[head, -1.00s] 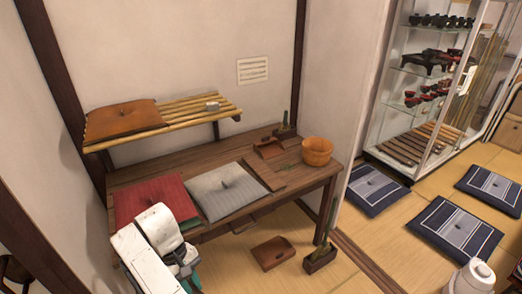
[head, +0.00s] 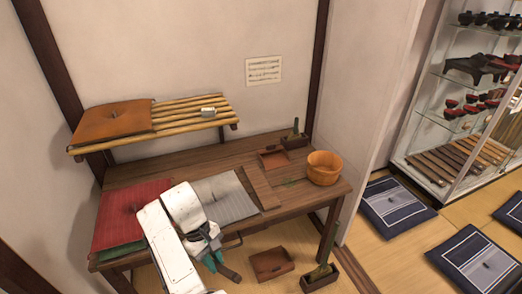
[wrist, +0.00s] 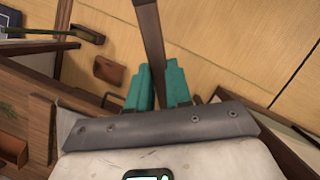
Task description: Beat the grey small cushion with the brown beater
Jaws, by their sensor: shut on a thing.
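The grey small cushion (head: 228,196) lies flat on the wooden table, partly hidden behind my arm. My gripper (head: 213,260) is in front of the table's front edge, below and nearer than the grey cushion. In the head view only a short dark part of the beater (head: 231,274) shows beside the fingers. The beater is apart from the cushion.
A red cushion (head: 118,222) lies left of the grey one. A slatted shelf (head: 185,121) with an orange-brown cushion (head: 112,121) hangs above. A wooden tub (head: 323,168) stands at the table's right. A tray (head: 271,264) and planter (head: 320,279) stand on the floor.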

